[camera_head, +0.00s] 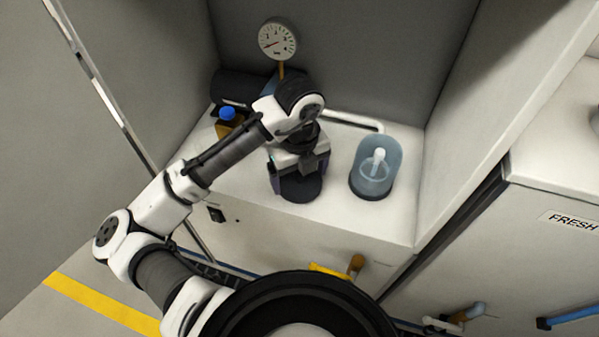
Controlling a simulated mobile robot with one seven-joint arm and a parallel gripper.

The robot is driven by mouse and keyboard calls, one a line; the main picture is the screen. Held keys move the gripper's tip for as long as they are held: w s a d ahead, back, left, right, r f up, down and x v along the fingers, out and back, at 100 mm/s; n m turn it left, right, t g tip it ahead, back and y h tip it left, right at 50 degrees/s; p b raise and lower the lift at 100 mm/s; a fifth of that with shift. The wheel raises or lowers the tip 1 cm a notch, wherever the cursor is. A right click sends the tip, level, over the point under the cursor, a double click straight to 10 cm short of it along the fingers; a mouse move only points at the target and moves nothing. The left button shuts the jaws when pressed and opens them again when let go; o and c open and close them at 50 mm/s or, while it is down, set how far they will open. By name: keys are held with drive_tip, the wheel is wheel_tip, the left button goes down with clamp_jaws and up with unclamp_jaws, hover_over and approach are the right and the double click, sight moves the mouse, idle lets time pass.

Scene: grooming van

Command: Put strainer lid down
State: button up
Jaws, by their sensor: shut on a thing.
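My gripper (299,174) points down over the white counter, left of the clear strainer housing. It is shut on a dark round piece, which looks like the strainer lid (301,190). The lid shows just below the fingers. I cannot tell whether it touches the counter or hangs slightly above it. The strainer housing (390,158) is a bluish see-through cup on a dark base, open at the top, with a white upright piece inside. It stands upright to the right of my gripper, apart from it.
The white counter (340,222) has free room in front of the lid. Behind are a round gauge (278,39), a dark cylinder (236,85) and an amber bottle with a blue cap (228,116). A yellow-brown valve handle (356,265) sits below the counter's front. Walls enclose both sides.

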sight(299, 174)
drive_tip(key=shift+f, duration=0.15)
drive_tip(key=o, duration=0.7)
wheel_tip(299, 174, up, 12)
drive_tip(key=p, duration=0.1)
drive_tip(key=shift+r, duration=0.2)
drive_tip(key=shift+s+a, duration=0.1)
